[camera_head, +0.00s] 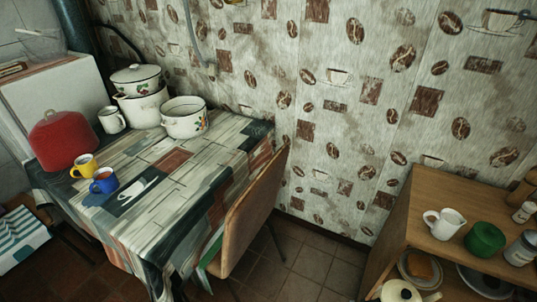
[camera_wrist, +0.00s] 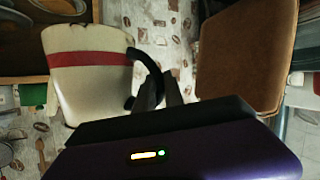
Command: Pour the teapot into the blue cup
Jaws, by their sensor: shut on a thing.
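The teapot (camera_wrist: 92,75) is cream with a red band and a black handle, and it fills the left of the wrist view. My gripper (camera_wrist: 160,92) is shut on the black handle. In the head view a cream, lidded pot top with a dark knob, apparently the same teapot (camera_head: 401,291), shows at the bottom edge, in front of the wooden shelf; my gripper is not visible there. The blue cup (camera_head: 104,181) stands upright on the table at the left, well apart from the teapot. The spout and the inside of the teapot are hidden.
A yellow cup (camera_head: 84,166) stands close beside the blue cup, with a red cover (camera_head: 63,141) behind. A white mug (camera_head: 111,120) and enamel pots (camera_head: 184,118) stand farther back. A brown chair (camera_head: 252,205) is at the table's right side. The shelf (camera_head: 415,228) holds a white jug (camera_head: 444,222).

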